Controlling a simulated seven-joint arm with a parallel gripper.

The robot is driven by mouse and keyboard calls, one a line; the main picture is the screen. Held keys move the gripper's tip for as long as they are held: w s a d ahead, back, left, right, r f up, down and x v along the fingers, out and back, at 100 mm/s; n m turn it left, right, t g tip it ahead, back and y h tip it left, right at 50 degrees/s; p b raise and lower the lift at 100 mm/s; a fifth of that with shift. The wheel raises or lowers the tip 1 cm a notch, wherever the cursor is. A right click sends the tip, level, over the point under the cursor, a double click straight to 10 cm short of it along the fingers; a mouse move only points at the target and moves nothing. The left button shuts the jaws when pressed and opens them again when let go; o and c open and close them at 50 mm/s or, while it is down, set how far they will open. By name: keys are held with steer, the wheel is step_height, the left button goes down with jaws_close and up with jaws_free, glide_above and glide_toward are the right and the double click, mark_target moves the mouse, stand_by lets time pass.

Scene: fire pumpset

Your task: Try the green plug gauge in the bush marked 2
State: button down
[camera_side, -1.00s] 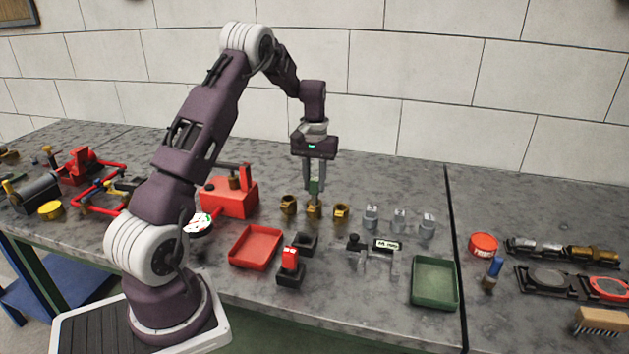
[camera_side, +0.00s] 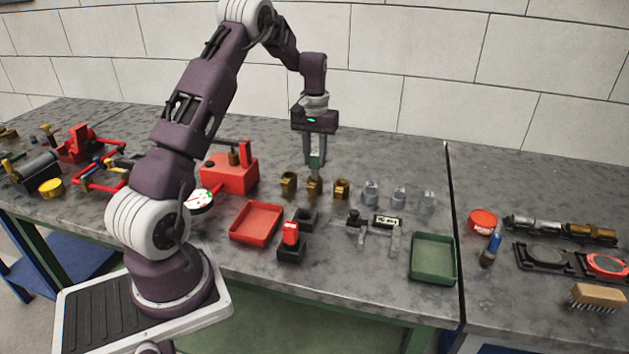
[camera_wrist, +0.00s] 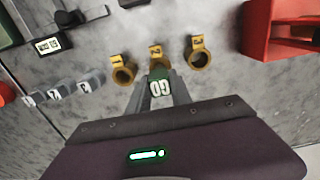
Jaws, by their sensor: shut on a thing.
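My gripper (camera_side: 314,162) is shut on the green plug gauge (camera_side: 315,160), which is upright. In the wrist view the gauge (camera_wrist: 160,88) shows a white "GO" label between the fingers. Three brass bushes with yellow number tags stand in a row. The gauge is over the middle bush (camera_side: 314,188), which also shows in the wrist view (camera_wrist: 158,63), partly behind the gauge. I cannot tell whether the tip of the gauge is in its bore. The other bushes, left (camera_side: 289,184) and right (camera_side: 341,189), stand close on either side.
Grey numbered gap blocks (camera_side: 399,196) stand right of the bushes. A red tray (camera_side: 235,235), a gauge with a small display (camera_side: 387,221) and a green tray (camera_side: 413,262) lie in front. A red pump-like unit (camera_side: 228,175) stands at the left.

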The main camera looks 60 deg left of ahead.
steer(key=shift+r, duration=1.7)
